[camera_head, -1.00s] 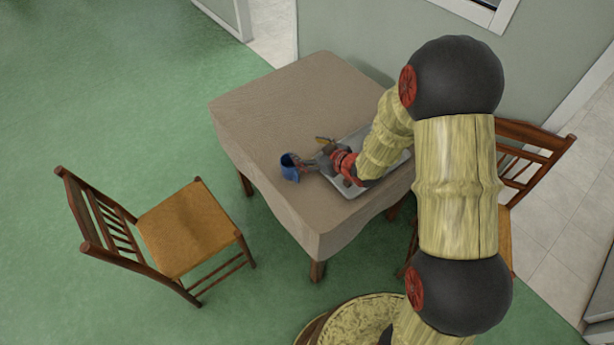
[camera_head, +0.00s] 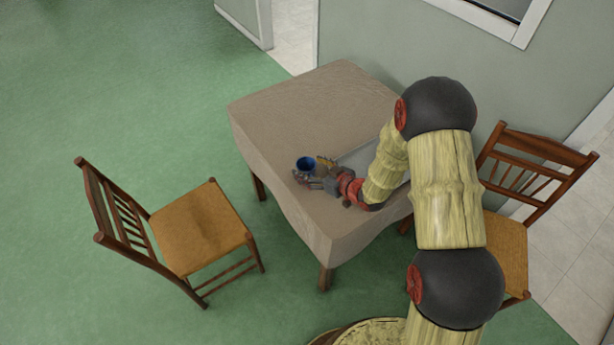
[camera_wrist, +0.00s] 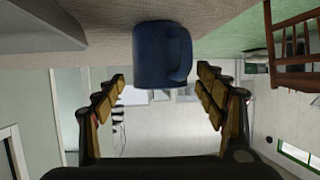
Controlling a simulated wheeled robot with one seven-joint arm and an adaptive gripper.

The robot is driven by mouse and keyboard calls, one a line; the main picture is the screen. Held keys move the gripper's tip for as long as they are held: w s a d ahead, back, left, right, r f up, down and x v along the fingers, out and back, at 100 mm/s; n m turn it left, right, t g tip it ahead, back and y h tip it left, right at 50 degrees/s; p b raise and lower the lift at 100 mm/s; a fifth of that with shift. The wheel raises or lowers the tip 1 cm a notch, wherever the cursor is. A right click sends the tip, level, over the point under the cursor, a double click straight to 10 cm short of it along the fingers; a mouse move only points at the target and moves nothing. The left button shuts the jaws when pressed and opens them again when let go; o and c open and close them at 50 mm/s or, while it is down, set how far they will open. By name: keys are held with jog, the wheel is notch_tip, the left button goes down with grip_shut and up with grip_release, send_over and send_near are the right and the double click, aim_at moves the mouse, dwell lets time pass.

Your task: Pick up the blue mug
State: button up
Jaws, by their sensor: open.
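The blue mug (camera_head: 306,164) stands upright on the cloth-covered table (camera_head: 290,110), its open top visible in the head view. In the wrist view, where the scene is upside down, the mug (camera_wrist: 160,55) sits ahead, with its handle on the right. My gripper (camera_head: 302,180) is low over the table, just on the near side of the mug in the head view. Its fingers (camera_wrist: 160,82) are spread wide and empty in the wrist view, with the mug lying in line with the gap between them. I cannot tell whether the mug is partly between the fingertips.
A grey tray (camera_head: 366,154) lies on the table, partly hidden by my arm, with a small yellowish thing (camera_head: 325,162) by the gripper. A wooden chair (camera_head: 190,225) stands left of the table and another (camera_head: 510,245) right.

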jog(key=shift+x, duration=0.9)
jog(key=shift+s, duration=0.1)
jog(key=shift+c, duration=0.6)
jog(key=c, duration=1.3)
